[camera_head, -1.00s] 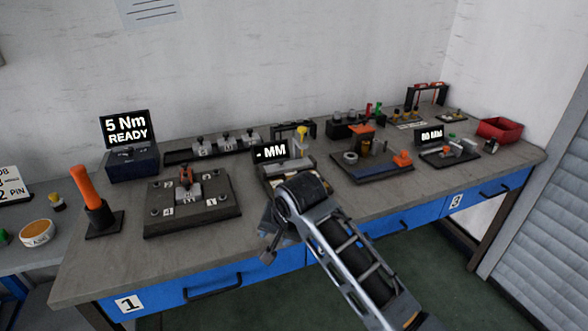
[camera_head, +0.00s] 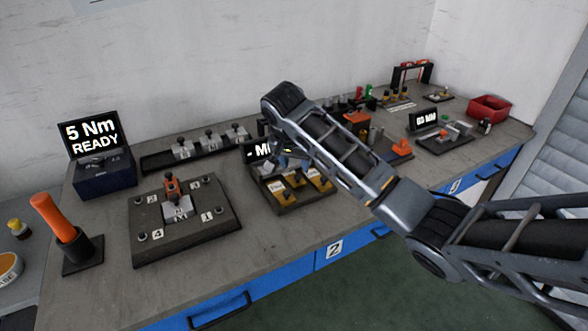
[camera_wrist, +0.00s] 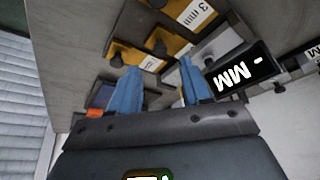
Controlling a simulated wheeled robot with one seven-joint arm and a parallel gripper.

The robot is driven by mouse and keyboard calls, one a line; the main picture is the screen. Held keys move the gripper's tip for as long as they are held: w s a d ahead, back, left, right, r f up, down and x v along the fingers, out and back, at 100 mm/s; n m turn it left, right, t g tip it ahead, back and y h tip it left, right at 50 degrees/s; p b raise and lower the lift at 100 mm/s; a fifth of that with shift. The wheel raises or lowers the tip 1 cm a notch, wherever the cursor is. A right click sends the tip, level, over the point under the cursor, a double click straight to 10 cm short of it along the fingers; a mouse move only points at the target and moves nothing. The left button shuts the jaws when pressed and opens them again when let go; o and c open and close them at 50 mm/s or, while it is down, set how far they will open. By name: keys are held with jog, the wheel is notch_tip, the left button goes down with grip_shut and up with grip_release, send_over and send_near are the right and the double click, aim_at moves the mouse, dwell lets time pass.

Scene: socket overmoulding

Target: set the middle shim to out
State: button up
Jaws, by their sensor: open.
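The shim station is a dark block (camera_head: 292,206) with yellow shim plates on it, behind drawer 2. One yellow shim (camera_head: 277,194) shows at its left and another yellow shim (camera_head: 321,183) at its right; my arm and gripper partly cover the rest. In the wrist view a yellow shim labelled "3 mm" (camera_wrist: 172,18) lies at the top, with a dark knob beside it. Another yellow shim (camera_wrist: 130,55) lies lower left, partly behind a blue finger. In the head view my gripper (camera_head: 288,160) is over the station.
A display reading "- MM" (camera_head: 258,151) stands close behind the station and shows in the wrist view (camera_wrist: 240,77). A numbered fixture plate (camera_head: 190,238) is at left, with an orange-handled tool (camera_head: 52,218) beyond. A rack of grey blocks (camera_head: 208,146) stands behind. Bare bench lies in front.

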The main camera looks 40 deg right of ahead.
aim_at(298, 175)
jog(key=shift+x, duration=2.6)
jog(key=shift+c, duration=0.5)
grip_shut()
